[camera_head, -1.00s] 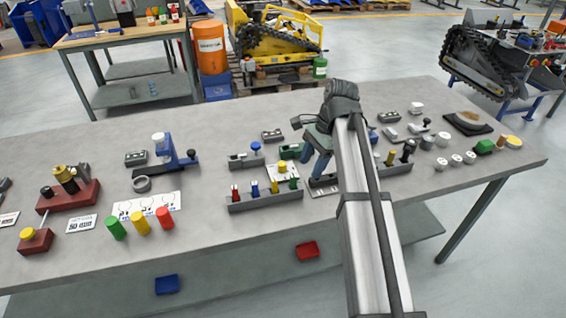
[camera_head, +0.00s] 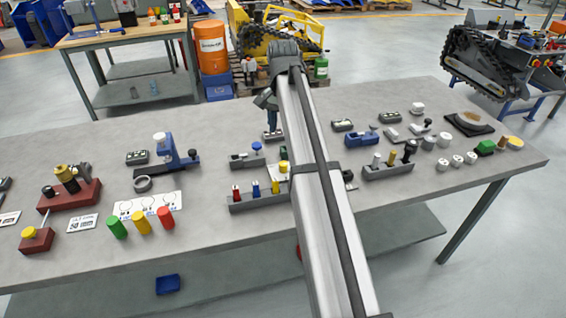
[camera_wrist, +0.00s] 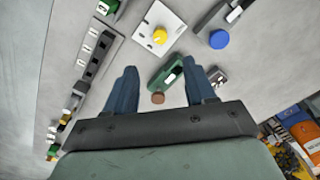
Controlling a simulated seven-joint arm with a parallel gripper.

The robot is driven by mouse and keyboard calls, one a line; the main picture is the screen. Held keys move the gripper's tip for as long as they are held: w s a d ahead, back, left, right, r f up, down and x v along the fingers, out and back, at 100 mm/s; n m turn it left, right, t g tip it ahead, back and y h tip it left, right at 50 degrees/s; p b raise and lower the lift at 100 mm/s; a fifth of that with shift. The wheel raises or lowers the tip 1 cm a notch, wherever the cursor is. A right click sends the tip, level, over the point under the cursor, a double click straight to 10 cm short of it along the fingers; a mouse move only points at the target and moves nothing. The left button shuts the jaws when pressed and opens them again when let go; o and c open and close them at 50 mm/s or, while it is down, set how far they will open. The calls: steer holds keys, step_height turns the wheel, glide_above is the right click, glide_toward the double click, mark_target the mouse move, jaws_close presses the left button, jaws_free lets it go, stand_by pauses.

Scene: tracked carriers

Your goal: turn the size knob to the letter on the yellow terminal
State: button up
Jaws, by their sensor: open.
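A yellow knob (camera_wrist: 160,36) sits on a white plate (camera_wrist: 147,27) in the wrist view; its markings are too small to read. It also shows in the head view (camera_head: 283,167), beside my arm. A yellow terminal (camera_head: 275,187) stands in the grey rack (camera_head: 262,202) with a red and a blue one; any letter on it is unreadable. My gripper (camera_wrist: 160,67) is open and empty, fingers apart above the table. A green block (camera_wrist: 165,72) with a brown knob (camera_wrist: 157,98) shows between the fingers. In the head view my arm partly hides the plate and rack.
A grey block with a blue knob (camera_wrist: 219,39) lies near the white plate. A rack with several pegs (camera_head: 388,171) stands right of my arm.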

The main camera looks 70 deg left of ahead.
mark_target(283, 164)
step_height(283, 164, down, 14)
steer(key=shift+r, duration=0.1)
stand_by(0.5)
steer(key=shift+c, duration=0.5)
jaws_close()
steer(key=shift+n, duration=3)
